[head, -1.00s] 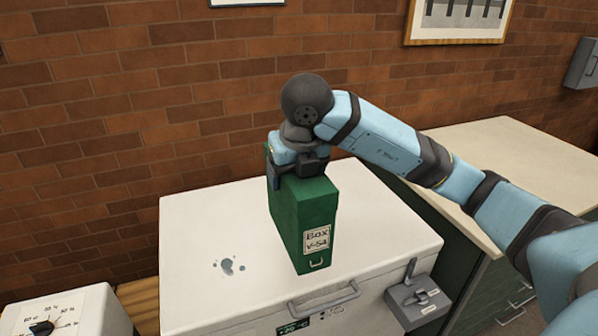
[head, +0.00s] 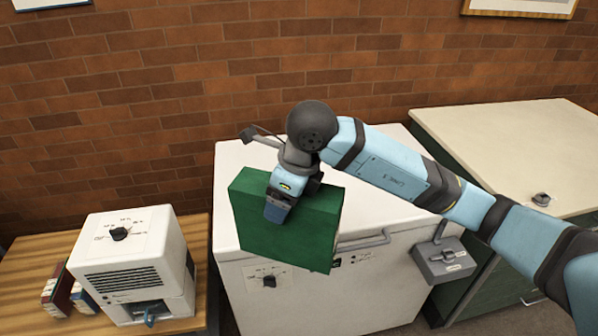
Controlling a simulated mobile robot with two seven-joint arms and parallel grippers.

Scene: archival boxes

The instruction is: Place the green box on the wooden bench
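The green box (head: 283,238) is off the freezer top, tilted, and hangs in front of the white chest freezer's (head: 232,165) front edge. My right gripper (head: 280,208) is over the box's upper edge and appears shut on it; the far finger is hidden behind the box. The wooden bench (head: 38,255) is at the lower left, beside the freezer. My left gripper is not in the view.
A white device with a dial (head: 133,260) stands on the bench. Several books (head: 62,290) lie left of it. A narrow bare strip of bench lies between device and freezer. A cream-topped cabinet (head: 480,145) stands at the right, and a brick wall behind.

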